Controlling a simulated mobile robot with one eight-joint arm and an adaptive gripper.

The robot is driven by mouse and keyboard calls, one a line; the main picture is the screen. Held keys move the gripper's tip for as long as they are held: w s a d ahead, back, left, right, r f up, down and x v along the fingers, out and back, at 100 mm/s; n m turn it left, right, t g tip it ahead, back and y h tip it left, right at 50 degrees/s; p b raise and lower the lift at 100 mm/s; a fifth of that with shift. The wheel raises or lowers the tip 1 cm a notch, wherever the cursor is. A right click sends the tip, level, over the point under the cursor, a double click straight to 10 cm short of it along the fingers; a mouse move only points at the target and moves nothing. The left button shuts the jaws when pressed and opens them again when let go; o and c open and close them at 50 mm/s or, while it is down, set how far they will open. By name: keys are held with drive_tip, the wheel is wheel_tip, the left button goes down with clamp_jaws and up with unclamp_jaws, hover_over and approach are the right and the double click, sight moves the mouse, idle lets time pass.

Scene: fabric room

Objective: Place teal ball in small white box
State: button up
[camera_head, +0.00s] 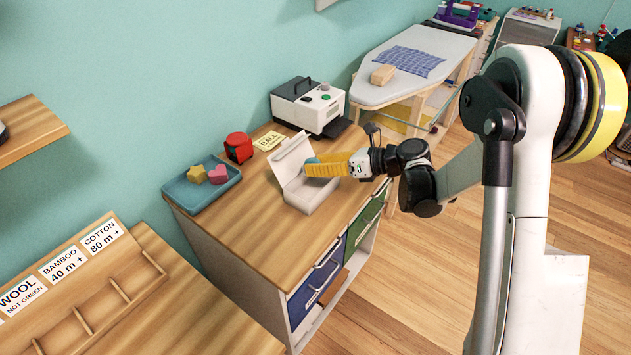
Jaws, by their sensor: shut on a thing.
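The small white box (310,196) stands on the wooden cabinet top with its lid raised at the back left. My gripper (315,168) has yellow fingers and reaches in from the right, over the box. Its fingers are shut on the teal ball (311,161), of which only a small part shows at the fingertips. The fingers hide the rest of the ball and part of the box's inside. I cannot tell whether the ball touches the box.
A blue tray (176,194) with a yellow piece (196,174) and a pink heart (218,174) lies to the left. A red device (238,147), a "BALL" card (269,141) and a white machine (309,107) stand behind. The cabinet's front top (250,245) is clear.

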sight(298, 181)
wheel_tip(298, 181, down, 4)
drive_tip(key=shift+a+f+b, duration=0.1)
drive_tip(key=shift+f+b, duration=0.05)
drive_tip(key=shift+b, duration=1.05)
drive_tip(key=shift+s+f, duration=0.15)
drive_tip(key=shift+f, duration=0.3)
drive_tip(key=o, duration=0.8)
drive_tip(key=shift+s, duration=0.1)
